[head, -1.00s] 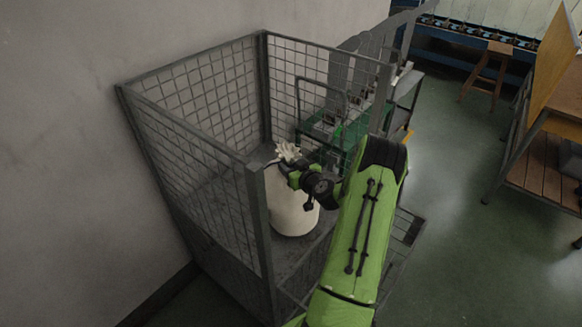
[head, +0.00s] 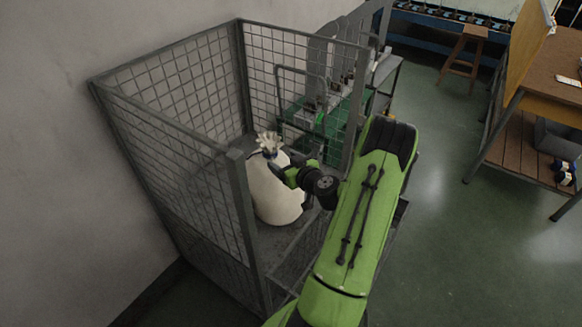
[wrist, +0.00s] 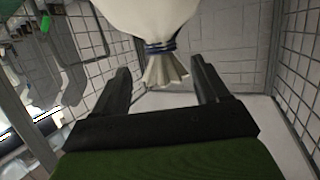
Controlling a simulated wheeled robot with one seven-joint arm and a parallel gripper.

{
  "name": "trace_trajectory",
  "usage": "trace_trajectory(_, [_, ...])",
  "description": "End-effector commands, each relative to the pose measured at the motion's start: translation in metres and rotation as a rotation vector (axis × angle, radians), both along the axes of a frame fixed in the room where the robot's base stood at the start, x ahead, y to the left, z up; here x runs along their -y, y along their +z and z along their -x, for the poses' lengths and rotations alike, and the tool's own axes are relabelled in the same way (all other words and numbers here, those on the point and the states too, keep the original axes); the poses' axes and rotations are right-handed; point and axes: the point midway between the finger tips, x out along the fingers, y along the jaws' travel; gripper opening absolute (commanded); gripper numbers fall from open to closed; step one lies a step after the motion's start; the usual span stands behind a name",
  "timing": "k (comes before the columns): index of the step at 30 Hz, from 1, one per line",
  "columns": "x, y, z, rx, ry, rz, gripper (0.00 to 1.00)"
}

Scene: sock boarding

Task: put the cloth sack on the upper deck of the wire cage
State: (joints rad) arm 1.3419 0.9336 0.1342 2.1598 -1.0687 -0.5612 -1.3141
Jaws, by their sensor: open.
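The cream cloth sack (head: 275,194) stands upright on the upper deck (head: 272,243) of the wire cage (head: 237,185), near the cage's open side. Its gathered top is tied with a dark blue band. My gripper (head: 277,170) is beside the sack's neck, on its right, with my green arm reaching in from the lower right. In the wrist view the two dark fingers (wrist: 160,82) are spread apart, with the sack's ruffled end (wrist: 165,72) ahead of and partly between them. The fingers do not close on it. The sack (wrist: 150,18) also fills the top of that view.
Mesh walls of the cage stand left of and behind the sack. A green trolley (head: 310,112) is just behind the cage. A wooden workbench (head: 545,75) and a stool (head: 465,50) stand at the right, with clear green floor before them.

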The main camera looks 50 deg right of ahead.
Motion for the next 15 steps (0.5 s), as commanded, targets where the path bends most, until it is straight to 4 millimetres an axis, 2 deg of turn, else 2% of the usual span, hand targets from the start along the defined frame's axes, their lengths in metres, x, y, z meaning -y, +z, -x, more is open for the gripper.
trace_trajectory(1, [-0.003, 0.002, 0.013, -0.001, -0.005, -0.002, 0.74])
trace_trajectory(3, [-0.007, 0.007, 0.025, 0.000, -0.003, -0.001, 0.74])
trace_trajectory(6, [-0.012, 0.011, 0.038, 0.000, -0.001, -0.001, 0.74])
trace_trajectory(15, [-0.014, 0.014, 0.043, 0.001, 0.001, 0.001, 0.74])
